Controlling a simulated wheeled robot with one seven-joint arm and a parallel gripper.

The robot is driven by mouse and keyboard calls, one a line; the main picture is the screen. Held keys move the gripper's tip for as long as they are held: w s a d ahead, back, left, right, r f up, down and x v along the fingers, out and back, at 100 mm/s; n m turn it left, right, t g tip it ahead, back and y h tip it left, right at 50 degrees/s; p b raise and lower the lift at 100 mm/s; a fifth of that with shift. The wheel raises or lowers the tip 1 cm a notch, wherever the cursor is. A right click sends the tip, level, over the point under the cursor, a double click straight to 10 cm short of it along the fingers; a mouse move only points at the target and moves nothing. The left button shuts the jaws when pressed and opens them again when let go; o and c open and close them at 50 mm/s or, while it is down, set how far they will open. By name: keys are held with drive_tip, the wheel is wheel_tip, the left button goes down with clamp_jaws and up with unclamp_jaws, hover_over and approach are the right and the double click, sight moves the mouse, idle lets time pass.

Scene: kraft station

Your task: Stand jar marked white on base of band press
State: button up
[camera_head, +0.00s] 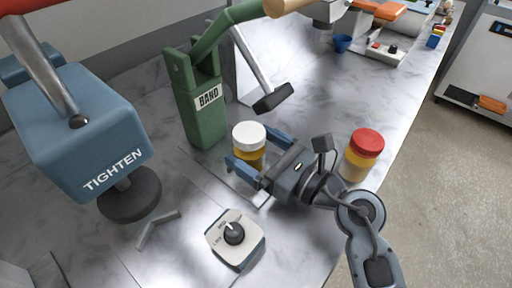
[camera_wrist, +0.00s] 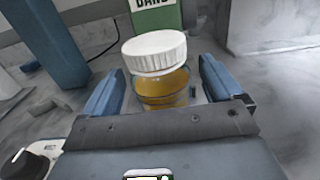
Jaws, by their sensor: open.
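The jar with the white lid (camera_head: 249,141) stands upright with amber contents, in front of the green band press (camera_head: 203,110) labelled BAND. It also shows in the wrist view (camera_wrist: 158,68), between the fingers. My gripper (camera_head: 256,158) is open, with one blue finger on each side of the jar; I cannot tell if either touches it. The flat plate at the press's foot (camera_head: 222,180) lies under or near the jar, and the jar's bottom is partly hidden by my gripper. A jar with a red lid (camera_head: 364,153) stands to the right, behind my wrist.
A blue press labelled TIGHTEN (camera_head: 80,135) stands at left. A dial box (camera_head: 235,238) and a grey bent key (camera_head: 157,228) lie in front.

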drive_tip(key=b+v, duration=0.1)
drive_tip(key=v, duration=1.1)
drive_tip(key=shift+r+b, duration=0.1)
drive_tip(key=shift+b, duration=0.3)
drive_tip(key=s+m+t, duration=0.1)
drive_tip(key=s+m, duration=0.1)
drive_tip(key=s+d+m+t, duration=0.1)
drive_tip(key=s+m, duration=0.4)
drive_tip(key=shift+d+r+t+y, duration=0.2)
drive_tip(key=shift+r+t+y, duration=0.1)
drive_tip(key=shift+r+t, duration=0.1)
drive_tip(key=s+d+f+n+h, duration=0.1)
drive_tip(key=s+d+n+h, duration=0.3)
drive_tip(key=s+n, duration=0.3)
drive_tip(key=s+d+f+n+h, duration=0.1)
drive_tip(key=s+d+n+h, duration=0.3)
drive_tip(key=n, duration=1)
drive_tip(key=s+d+f+n+t+h, duration=0.1)
drive_tip(key=s+d+n+h, duration=0.2)
drive_tip(key=s+n+h, duration=0.3)
drive_tip(key=s+n, duration=0.5)
drive_tip(key=shift+d+f+n+h, duration=0.3)
drive_tip(key=shift+d+f+h, duration=0.05)
drive_tip(key=shift+d+h, duration=0.05)
